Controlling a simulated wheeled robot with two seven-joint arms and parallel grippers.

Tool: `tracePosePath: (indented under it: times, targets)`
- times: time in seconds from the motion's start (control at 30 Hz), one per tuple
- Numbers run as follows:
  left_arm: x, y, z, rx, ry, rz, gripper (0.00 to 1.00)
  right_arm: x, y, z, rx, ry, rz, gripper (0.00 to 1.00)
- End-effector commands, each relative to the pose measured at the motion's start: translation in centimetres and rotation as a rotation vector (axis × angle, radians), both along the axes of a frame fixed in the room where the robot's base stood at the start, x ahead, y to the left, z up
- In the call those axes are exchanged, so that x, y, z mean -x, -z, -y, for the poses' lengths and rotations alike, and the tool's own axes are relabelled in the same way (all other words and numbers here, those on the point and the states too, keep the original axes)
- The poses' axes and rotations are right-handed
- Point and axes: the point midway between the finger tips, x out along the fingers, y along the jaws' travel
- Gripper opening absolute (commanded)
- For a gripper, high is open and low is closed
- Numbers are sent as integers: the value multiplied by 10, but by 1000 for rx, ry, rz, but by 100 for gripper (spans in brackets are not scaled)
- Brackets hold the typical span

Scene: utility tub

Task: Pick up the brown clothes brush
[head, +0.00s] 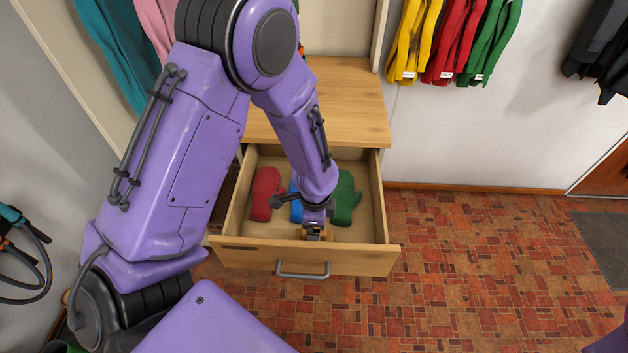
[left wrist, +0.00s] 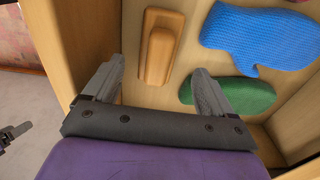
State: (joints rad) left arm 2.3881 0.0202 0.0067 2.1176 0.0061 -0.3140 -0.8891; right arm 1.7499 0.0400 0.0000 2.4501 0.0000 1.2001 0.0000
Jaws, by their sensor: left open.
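The brown clothes brush (left wrist: 158,52) lies on the floor of the open drawer, near its front panel, in the left wrist view. In the head view my left gripper (head: 314,236) reaches down just inside the drawer front and mostly hides the brush. In the left wrist view my left gripper (left wrist: 158,80) is open, its two fingers spread on either side of the brush's line. The fingers look apart from the brush, and nothing is held.
The drawer (head: 240,255) is pulled out below a wooden top (head: 350,110). Beside the brush lie a red mitten (head: 266,192), a blue mitten (left wrist: 262,38) and a green mitten (head: 345,198). Coloured garments (head: 440,40) hang at the back. The tiled floor (head: 480,270) at right is clear.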

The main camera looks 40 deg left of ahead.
Motion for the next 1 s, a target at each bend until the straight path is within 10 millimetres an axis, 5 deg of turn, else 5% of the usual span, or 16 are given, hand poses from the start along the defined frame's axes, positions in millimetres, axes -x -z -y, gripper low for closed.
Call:
tracePosePath:
  times: [0.3, 0.57, 0.77, 1.0]
  targets:
    - [4, 49, 0, 0, -2, -2, 85, 0, -10, 0, 0, 0, 0, 85]
    - [3, 54, 0, 0, -1, 1, 85, 0, -9, 0, 0, 0, 0, 85]
    - [3, 54, 0, 0, -1, 1, 20, 0, -9, 0, 0, 0, 0, 85]
    - [3, 53, 0, 0, -1, 1, 20, 0, -9, 0, 0, 0, 0, 85]
